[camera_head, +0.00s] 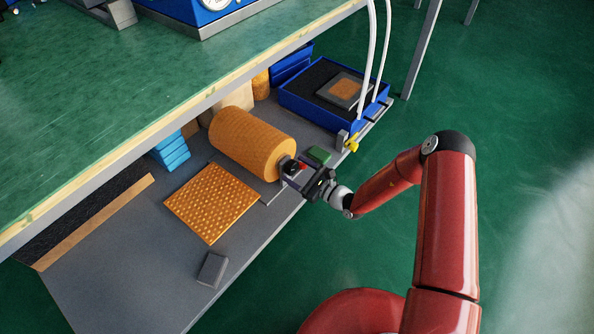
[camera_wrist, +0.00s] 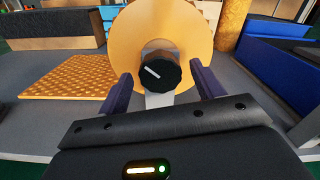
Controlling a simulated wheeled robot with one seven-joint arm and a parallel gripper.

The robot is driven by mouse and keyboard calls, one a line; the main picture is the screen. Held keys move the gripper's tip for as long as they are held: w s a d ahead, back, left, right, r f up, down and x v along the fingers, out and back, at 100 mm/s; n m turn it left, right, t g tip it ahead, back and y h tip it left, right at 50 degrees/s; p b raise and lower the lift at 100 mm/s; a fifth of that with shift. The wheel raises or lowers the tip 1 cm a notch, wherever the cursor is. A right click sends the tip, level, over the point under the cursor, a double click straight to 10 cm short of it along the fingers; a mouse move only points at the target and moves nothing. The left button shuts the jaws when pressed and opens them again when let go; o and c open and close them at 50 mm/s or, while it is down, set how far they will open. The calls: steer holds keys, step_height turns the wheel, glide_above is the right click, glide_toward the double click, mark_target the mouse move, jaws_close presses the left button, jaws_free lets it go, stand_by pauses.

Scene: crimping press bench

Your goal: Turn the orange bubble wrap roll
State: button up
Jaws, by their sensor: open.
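The orange bubble wrap roll (camera_head: 245,138) lies on its side on the grey lower shelf under the bench. Its round end (camera_wrist: 128,45) faces my gripper in the wrist view. A black knob (camera_wrist: 160,72) with a white line sits at the centre of that end, on a light grey bracket (camera_wrist: 160,98). My gripper (camera_head: 288,176) is at the knob end of the roll. In the wrist view my gripper (camera_wrist: 160,88) is open, with one dark finger on each side of the knob and visible gaps between. A flat orange bubble wrap sheet (camera_head: 212,202) lies in front of the roll.
A blue tray (camera_head: 303,98) holding a framed orange-brown piece (camera_head: 345,90) stands right of the roll. Light blue blocks (camera_head: 171,150) lie behind the sheet. A small grey block (camera_head: 212,269) lies near the shelf's front edge. The bench top (camera_head: 110,95) overhangs the shelf.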

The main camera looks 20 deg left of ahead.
steer(key=shift+w+a, duration=0.1)
steer(key=shift+a, duration=0.1)
steer(key=shift+c, duration=0.4)
steer(key=c, duration=1.3)
steer(key=shift+d, duration=0.15)
